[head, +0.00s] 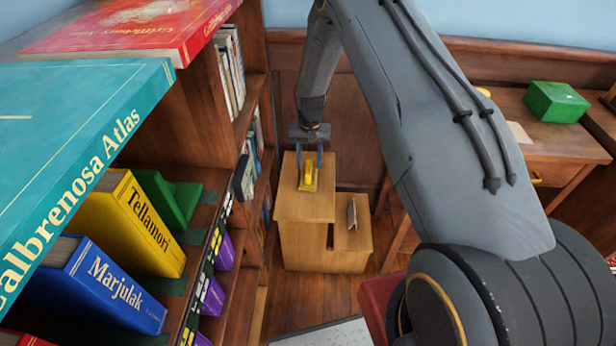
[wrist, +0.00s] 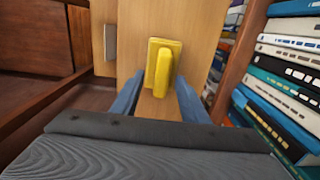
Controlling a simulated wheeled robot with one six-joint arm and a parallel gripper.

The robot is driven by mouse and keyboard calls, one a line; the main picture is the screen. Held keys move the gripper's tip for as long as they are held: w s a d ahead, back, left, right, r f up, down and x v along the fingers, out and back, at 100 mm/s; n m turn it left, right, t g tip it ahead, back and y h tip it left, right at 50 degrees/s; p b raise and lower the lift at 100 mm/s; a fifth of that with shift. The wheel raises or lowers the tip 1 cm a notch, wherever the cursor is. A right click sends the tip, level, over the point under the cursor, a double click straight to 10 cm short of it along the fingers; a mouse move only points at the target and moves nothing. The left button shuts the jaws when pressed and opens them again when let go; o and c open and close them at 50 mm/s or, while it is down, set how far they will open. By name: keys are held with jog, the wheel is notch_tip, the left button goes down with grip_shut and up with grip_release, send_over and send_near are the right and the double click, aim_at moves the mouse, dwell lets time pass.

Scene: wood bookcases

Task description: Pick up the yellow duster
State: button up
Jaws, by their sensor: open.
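The yellow duster (head: 308,178) lies on top of a light wooden step stool (head: 304,209), toward the back of its upper step. In the wrist view the duster (wrist: 163,66) is a flat yellow block with a raised bar-shaped handle, lying on the wood. My gripper (head: 309,157) hangs above and just behind the duster in the head view. Its two blue fingers are apart, with nothing between them that I can see held. In the wrist view my gripper (wrist: 156,97) has its fingers on either side of the duster's near end. Whether they touch it cannot be told.
A bookcase (head: 206,150) with books stands close on the left. A desk (head: 545,139) with a green box (head: 556,102) stands at the right. Wall panelling (head: 352,125) is behind the stool.

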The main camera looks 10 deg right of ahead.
aim_at(308, 167)
jog(key=shift+a+f+p, duration=0.2)
jog(key=shift+f+p, duration=0.15)
jog(key=shift+f, duration=1.95)
jog(key=shift+c, duration=0.5)
grip_shut()
